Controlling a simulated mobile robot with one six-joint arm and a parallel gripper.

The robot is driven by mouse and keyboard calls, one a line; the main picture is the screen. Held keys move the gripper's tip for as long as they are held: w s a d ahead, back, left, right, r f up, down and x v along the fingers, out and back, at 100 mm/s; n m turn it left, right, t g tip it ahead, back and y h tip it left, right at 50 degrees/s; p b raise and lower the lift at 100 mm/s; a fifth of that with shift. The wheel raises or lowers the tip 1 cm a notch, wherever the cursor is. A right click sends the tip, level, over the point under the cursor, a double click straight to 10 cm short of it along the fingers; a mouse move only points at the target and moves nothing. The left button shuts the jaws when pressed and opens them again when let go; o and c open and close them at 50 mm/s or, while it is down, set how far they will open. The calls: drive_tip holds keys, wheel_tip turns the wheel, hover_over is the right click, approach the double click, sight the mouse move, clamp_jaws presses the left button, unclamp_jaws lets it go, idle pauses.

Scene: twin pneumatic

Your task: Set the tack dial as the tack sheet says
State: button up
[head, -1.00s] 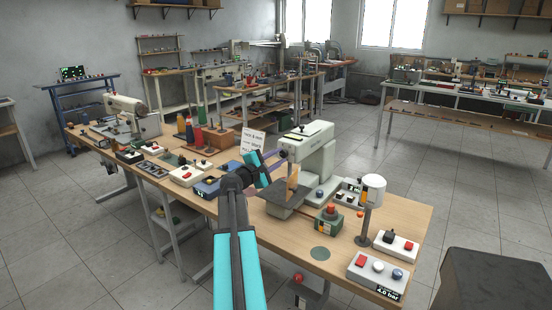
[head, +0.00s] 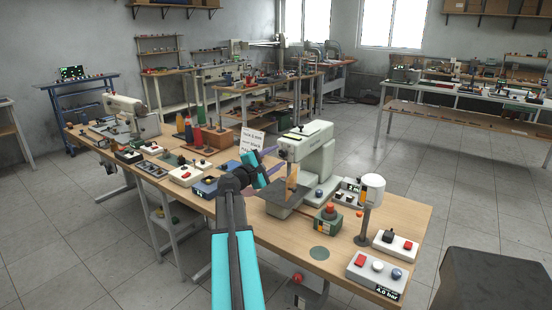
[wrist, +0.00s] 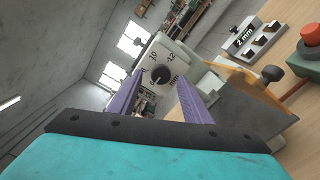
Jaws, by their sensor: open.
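The tack dial (wrist: 160,74) is a black round knob on the pale face of the sewing machine, with printed numbers including 10 and 12 around it. Its exact setting is too small to tell. In the wrist view my gripper (wrist: 158,92) is open, its purple fingers on either side of the dial's line of sight and apart from it. In the head view my gripper (head: 275,166) points at the head of the white machine (head: 318,160). The tack sheet (head: 252,140) stands behind my arm, its lower part covered; its top line seems to read 8 mm.
A box with a 2 mm display (wrist: 243,38) and switches stands beside the machine. A green box with a red button (head: 328,218), a white post lamp (head: 372,190) and a 4.0 bar panel (head: 376,275) occupy the bench's right end. An orange guard plate (wrist: 250,75) is near the right finger.

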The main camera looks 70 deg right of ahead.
drive_tip(key=b+v, duration=0.1)
drive_tip(key=v, duration=1.2)
drive_tip(key=shift+b, duration=0.4)
drive_tip(key=shift+w, duration=0.1)
